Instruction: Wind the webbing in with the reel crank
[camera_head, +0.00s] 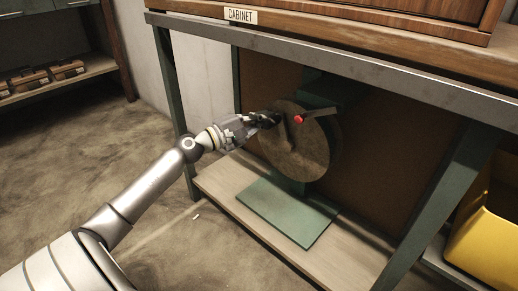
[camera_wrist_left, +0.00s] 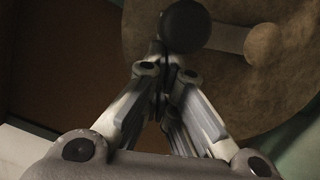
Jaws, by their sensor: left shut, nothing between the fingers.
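The reel (camera_head: 312,150) is a brown round disc on a green stand under the workbench. It also fills the right of the left wrist view (camera_wrist_left: 285,85). The crank has a pale arm (camera_wrist_left: 228,37) running from the hub to a dark round knob (camera_wrist_left: 185,25). My left gripper (camera_head: 262,121) is at the left side of the reel, with its fingers shut and empty. In the left wrist view its fingertips (camera_wrist_left: 167,62) lie just below the knob; I cannot tell whether they touch it. The webbing is not clearly distinguishable. My right gripper is out of view.
A red-tipped lever (camera_head: 299,118) crosses the upper part of the reel. The green base plate (camera_head: 290,212) lies on the low wooden shelf (camera_head: 228,185). Green table legs (camera_head: 440,200) flank the space. A yellow bin (camera_head: 485,245) stands at right. Open floor lies at left.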

